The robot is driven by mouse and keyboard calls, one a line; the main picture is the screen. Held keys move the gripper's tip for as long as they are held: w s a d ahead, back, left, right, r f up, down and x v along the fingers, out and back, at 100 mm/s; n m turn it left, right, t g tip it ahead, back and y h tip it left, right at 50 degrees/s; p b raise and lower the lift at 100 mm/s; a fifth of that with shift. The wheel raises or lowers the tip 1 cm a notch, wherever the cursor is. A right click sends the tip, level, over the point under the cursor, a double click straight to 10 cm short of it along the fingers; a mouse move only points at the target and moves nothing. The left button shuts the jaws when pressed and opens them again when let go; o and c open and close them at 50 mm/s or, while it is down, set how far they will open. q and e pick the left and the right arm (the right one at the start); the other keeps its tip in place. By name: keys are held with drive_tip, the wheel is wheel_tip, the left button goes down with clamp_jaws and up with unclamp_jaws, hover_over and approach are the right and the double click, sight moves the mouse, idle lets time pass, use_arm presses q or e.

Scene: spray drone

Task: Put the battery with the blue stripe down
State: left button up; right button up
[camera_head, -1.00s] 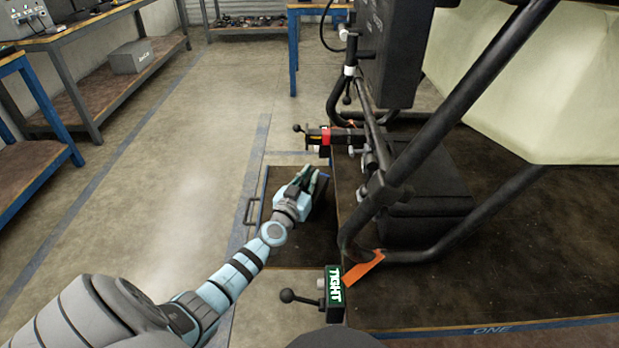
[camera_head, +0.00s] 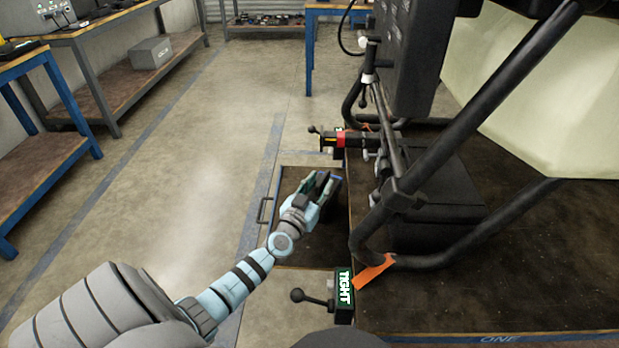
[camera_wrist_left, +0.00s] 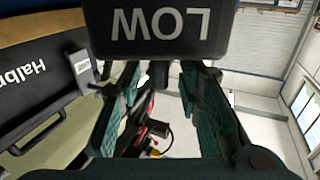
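My left gripper (camera_head: 319,183) is over the dark open bay (camera_head: 322,243) beside the platform. In the left wrist view its teal fingers (camera_wrist_left: 160,78) close on a narrow dark grip of a dark block marked LOW, which I take for the battery (camera_wrist_left: 165,28); the lettering is upside down. In the head view a little blue of the battery (camera_head: 336,178) shows by the fingertips. The gripper hides most of it, and I cannot tell whether it touches the bay floor. My right gripper is not in view.
A clamp marked TIGHT (camera_head: 344,290) with an orange tab (camera_head: 373,271) stands at the bay's near right corner. A red-banded unit (camera_head: 355,139) is beyond the bay. The black drone frame (camera_head: 470,120) rises to the right. The floor (camera_head: 170,190) to the left is clear.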

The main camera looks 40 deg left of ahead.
use_arm(q)
drive_tip(key=p+v, duration=0.2)
drive_tip(key=v, duration=0.7)
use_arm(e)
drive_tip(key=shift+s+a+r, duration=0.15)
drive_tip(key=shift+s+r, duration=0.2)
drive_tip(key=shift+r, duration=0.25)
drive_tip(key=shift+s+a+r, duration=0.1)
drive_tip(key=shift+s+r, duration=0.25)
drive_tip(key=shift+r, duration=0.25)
use_arm(q)
drive_tip(key=shift+s, duration=0.1)
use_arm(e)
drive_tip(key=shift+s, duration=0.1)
